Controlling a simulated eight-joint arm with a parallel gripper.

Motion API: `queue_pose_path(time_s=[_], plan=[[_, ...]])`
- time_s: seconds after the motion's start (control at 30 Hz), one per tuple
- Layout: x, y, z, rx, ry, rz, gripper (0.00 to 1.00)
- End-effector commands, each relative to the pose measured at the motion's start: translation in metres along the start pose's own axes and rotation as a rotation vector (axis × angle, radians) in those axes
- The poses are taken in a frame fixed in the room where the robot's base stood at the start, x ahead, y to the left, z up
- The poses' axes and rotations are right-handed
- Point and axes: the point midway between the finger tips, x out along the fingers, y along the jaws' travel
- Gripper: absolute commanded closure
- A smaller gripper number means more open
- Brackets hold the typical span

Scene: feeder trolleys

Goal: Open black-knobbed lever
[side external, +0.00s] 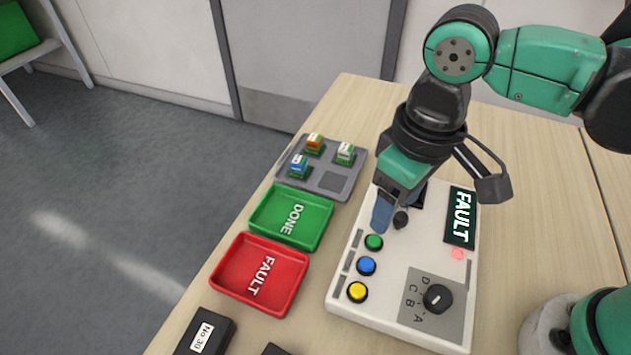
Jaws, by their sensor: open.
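The black knob (400,219) of the lever shows on the upper part of the white control box (340,290). My gripper (394,212) is open and points down over that part of the box. One bluish finger is just left of the knob, and part of the other shows behind it. The knob appears between or right beside the fingers; I cannot tell whether they touch it. The rest of the lever and a dark part behind it are mostly hidden by my gripper.
The box has a FAULT display (461,217), a lit red lamp (458,254), green (374,242), blue (366,266) and yellow (357,292) buttons, and a dial (437,298). Left stand a green DONE tray (262,208), a red FAULT tray (222,262) and a grey parts tray (334,181).

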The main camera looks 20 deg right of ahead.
Motion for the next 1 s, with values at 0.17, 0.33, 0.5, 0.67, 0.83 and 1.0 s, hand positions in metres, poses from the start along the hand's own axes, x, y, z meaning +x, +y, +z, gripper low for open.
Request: queue_pose_path(time_s=[0.17,0.33,0.5,0.67,0.83,1.0], plan=[[0.0,0.016,0.003,-0.566,0.03,0.011,0.42],[0.001,0.028,0.005,-1.068,0.05,0.037,0.42],[0.001,0.035,0.006,-1.393,0.057,0.062,0.42],[0.003,0.038,0.007,-1.509,0.057,0.071,0.42],[0.015,0.038,0.005,-1.516,0.057,0.072,0.42],[0.035,0.038,0.004,-1.515,0.057,0.072,0.42]])
